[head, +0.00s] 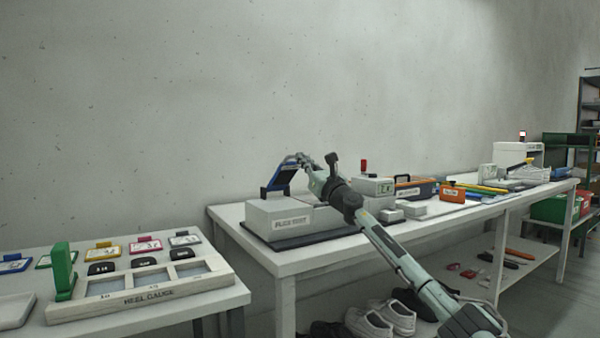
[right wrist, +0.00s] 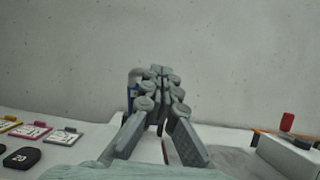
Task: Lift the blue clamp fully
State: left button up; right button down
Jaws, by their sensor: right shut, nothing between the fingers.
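The blue clamp (head: 282,176) stands raised and tilted at the back of a light grey box-shaped machine (head: 278,217), its upper end leaning right. My right gripper (head: 304,160) is shut and empty at the clamp's upper end; I cannot tell whether they touch. In the right wrist view the shut fingers (right wrist: 161,76) point away from the camera. My left gripper is not in view.
The machine stands on a white table (head: 258,253) with a toolbox (head: 413,189), an orange box (head: 452,194) and small grey boxes to the right. A nearer table at left holds a heel gauge (head: 140,291) and coloured tags.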

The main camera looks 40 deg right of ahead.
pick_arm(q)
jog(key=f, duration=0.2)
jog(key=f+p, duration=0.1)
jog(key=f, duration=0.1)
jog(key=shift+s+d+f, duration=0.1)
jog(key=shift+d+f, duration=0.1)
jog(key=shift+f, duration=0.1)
pick_arm(e)
jog(key=w+d+r, duration=0.1)
jog(key=w+r, duration=0.3)
jog(key=r, duration=0.1)
jog(key=shift+w, duration=0.3)
jog(key=shift+d, duration=0.1)
